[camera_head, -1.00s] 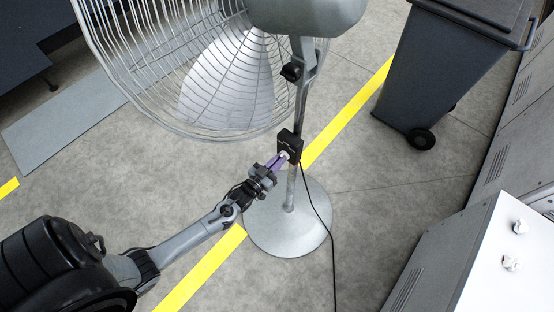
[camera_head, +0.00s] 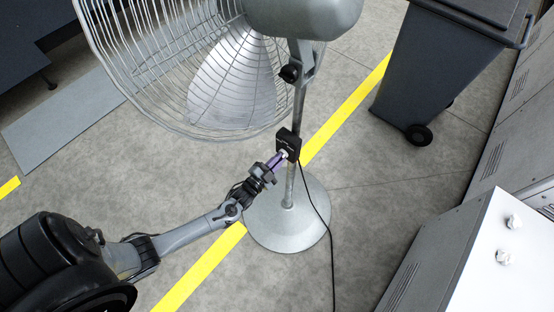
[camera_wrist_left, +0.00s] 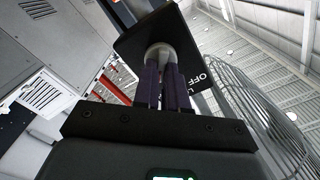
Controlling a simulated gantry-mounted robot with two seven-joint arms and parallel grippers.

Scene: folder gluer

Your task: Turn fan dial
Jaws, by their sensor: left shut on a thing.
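The pedestal fan (camera_head: 300,100) stands on a round grey base (camera_head: 287,222), its wire cage tilted up at the left. A small black control box (camera_head: 289,143) is fixed to its pole. My left gripper (camera_head: 281,157) is at the front of this box, shut on the light-coloured dial (camera_wrist_left: 161,53). In the left wrist view, the purple fingers (camera_wrist_left: 162,85) press on both sides of the round dial, and the black box (camera_wrist_left: 150,35) lies behind it. Part of a label reading "OFF" shows to the right of the fingers. My right gripper is not in view.
A dark wheeled bin (camera_head: 440,70) stands at the right back. A white-topped grey cabinet (camera_head: 480,265) with two crumpled-looking white pieces is at the lower right. A black cable (camera_head: 327,225) hangs from the box to the floor. A yellow line (camera_head: 345,115) crosses the open floor.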

